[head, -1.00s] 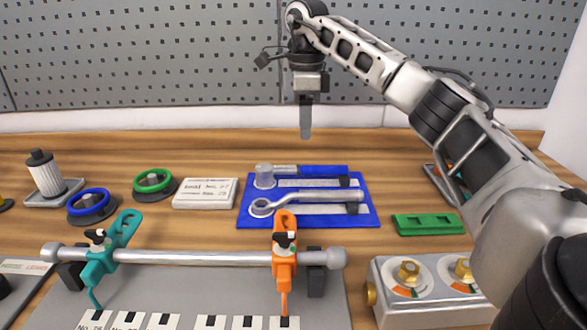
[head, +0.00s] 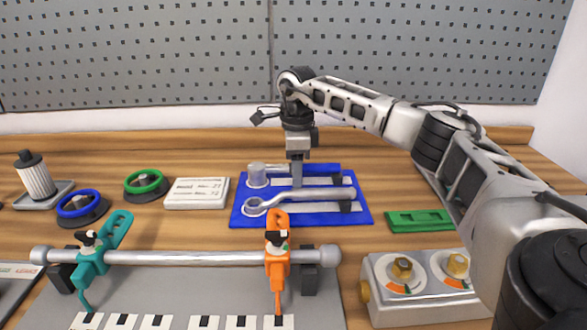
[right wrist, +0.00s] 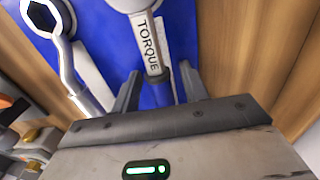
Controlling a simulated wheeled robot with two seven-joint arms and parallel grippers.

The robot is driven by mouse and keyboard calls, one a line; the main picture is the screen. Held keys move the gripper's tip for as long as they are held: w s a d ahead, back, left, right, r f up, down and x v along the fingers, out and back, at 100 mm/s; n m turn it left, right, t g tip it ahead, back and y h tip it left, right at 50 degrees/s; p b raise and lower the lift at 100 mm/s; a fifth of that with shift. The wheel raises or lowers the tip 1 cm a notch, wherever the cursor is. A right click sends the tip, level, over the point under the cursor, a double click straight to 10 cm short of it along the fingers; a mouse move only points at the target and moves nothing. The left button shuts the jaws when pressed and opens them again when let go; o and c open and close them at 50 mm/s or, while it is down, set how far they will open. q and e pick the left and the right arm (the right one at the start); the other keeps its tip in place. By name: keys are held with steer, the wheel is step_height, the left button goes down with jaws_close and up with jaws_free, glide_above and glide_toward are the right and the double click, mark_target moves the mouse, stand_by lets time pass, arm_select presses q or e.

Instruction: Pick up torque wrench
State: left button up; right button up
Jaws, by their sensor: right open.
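The torque wrench (head: 257,176) lies in the back slot of the blue tray (head: 290,219). Its grey cylindrical head is at the left, and my right gripper hides part of its handle. In the right wrist view the handle (right wrist: 149,46) reads "TORQUE" and its narrow end runs between my fingers. My right gripper (head: 297,184) points down over the handle, with open fingers on either side of it, and does not grip it. It also shows in the right wrist view (right wrist: 160,88). My left gripper is not in view.
A ring-ended wrench (head: 310,197) lies in front in the same tray. An orange clamp (head: 277,256) on a silver bar (head: 180,257) stands close before the tray. A green block (head: 420,221) and a knob box (head: 380,290) are at the right.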

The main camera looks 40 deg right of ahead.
jaws_close()
steer(key=shift+r, duration=0.1)
